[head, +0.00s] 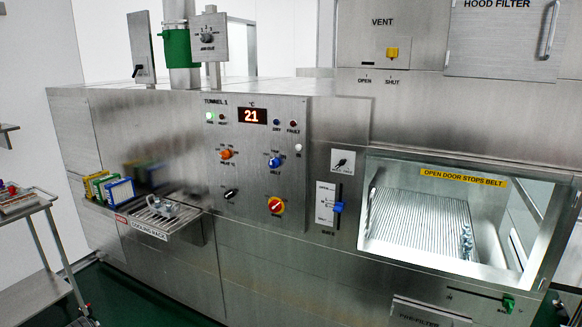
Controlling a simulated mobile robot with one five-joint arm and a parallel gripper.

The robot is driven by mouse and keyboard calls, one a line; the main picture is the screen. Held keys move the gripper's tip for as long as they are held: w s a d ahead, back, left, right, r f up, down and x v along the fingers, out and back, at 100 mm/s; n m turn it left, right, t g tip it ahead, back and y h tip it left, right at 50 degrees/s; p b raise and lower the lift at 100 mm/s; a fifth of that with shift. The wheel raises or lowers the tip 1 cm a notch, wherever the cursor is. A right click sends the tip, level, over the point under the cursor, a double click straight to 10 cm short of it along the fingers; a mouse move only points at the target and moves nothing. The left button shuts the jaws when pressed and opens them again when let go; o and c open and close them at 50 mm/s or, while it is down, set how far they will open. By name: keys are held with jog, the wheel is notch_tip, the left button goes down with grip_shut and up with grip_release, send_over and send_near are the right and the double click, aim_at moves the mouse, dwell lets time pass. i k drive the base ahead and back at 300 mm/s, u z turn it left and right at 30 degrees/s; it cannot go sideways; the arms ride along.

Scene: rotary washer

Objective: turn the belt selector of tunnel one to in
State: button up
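The tunnel 1 control panel (252,182) is a steel plate on the front of the long machine, left of centre in the head view. A blue rotary knob (275,162) sits on its right half, under the lamp row. The small label beneath it seems to read BELT. The knob's position marks are too small to read, so I cannot tell which setting it points to. My gripper is not in view.
A blue slider (339,208) is to the right. A cooling rack (158,218) juts out at lower left.

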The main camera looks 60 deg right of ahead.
aim_at(274, 162)
jog(key=u, duration=0.15)
jog(key=i, duration=0.95)
jog(key=z, duration=0.1)
